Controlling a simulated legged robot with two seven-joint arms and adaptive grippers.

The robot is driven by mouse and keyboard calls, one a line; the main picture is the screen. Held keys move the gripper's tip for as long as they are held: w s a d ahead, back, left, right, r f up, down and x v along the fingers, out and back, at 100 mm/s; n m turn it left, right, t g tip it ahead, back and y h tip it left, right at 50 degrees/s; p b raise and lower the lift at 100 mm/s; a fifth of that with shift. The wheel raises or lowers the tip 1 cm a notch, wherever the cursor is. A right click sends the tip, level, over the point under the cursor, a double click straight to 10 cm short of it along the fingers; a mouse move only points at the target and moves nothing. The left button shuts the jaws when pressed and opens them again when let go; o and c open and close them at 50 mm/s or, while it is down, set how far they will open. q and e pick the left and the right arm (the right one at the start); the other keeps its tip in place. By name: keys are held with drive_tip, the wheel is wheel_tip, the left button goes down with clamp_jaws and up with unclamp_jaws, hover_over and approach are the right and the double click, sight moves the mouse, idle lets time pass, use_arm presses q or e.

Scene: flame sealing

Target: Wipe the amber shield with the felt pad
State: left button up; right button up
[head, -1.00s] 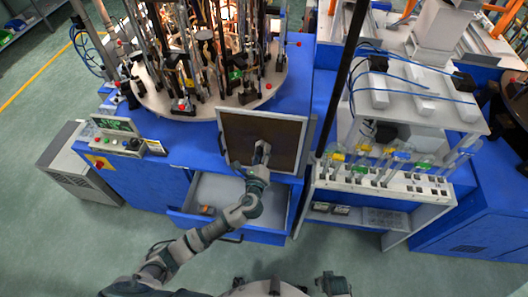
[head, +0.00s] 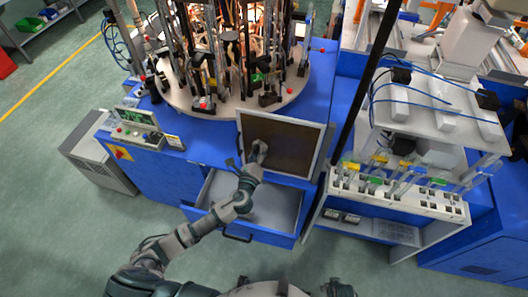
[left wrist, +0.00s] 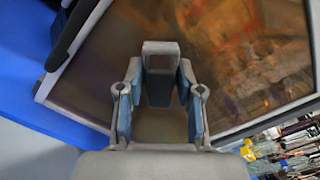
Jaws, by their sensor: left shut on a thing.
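The amber shield (head: 295,150) is a brown, see-through panel in a pale frame on the front of the blue machine. It fills most of the left wrist view (left wrist: 240,65), with warm reflections on it. My left gripper (head: 259,150) is at the left part of the shield. In the left wrist view, its fingers are closed around a small grey block (left wrist: 160,47), seemingly the felt pad, against or very near the panel. Its contact face is hidden. My right gripper cannot be made out.
An open drawer (head: 268,238) juts out below the shield, under my left forearm. A round table (head: 215,108) crowded with fixtures stands above the shield. A dark post (head: 362,85) and a rack of coloured-tagged tools (head: 410,197) are to the right.

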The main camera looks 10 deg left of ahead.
use_arm(q)
drive_tip(key=shift+w+r+p, duration=0.1)
drive_tip(key=shift+r+p, duration=0.7)
drive_tip(key=shift+r, duration=0.1)
drive_tip(key=shift+d+f, duration=0.15)
drive_tip(key=shift+d, duration=1.3)
drive_tip(key=shift+s+d, duration=0.15)
drive_tip(key=shift+d, duration=1.2)
drive_tip(key=shift+s+d, duration=0.15)
drive_tip(key=shift+d, duration=1.15)
drive_tip(key=shift+s, duration=0.1)
drive_tip(key=p, duration=0.2)
approach(283, 146)
drive_tip(key=shift+w+a, duration=0.15)
drive_tip(key=shift+w, duration=0.1)
drive_tip(key=shift+s+f, duration=0.1)
